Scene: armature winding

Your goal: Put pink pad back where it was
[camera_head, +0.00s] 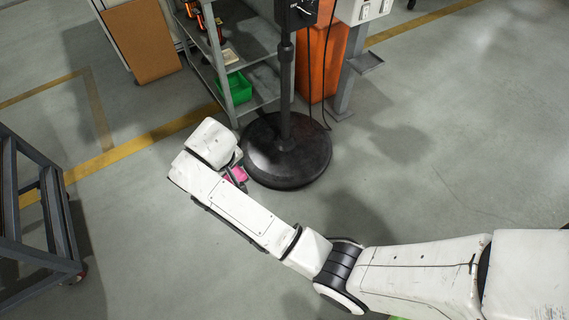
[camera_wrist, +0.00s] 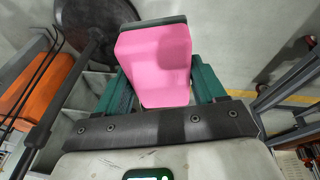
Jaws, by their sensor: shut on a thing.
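The pink pad (camera_wrist: 156,65) is a pink block with a dark layer along its far edge in the wrist view. My gripper (camera_wrist: 160,85) is shut on it, with one green finger on each side. In the head view the pad (camera_head: 236,174) shows only as a small pink patch at the end of my arm, partly hidden by the wrist. There my gripper (camera_head: 238,178) is beside the round black base of a stand, in the picture to its left. I cannot tell the pad's height above the floor.
The black stand base (camera_head: 287,150) with its upright pole is close to my gripper. A grey shelf (camera_head: 262,92) with a green bin (camera_head: 234,88) stands behind it, and an orange bin (camera_head: 318,62) to the right. A dark metal frame (camera_head: 40,215) is at left. Floor between is clear.

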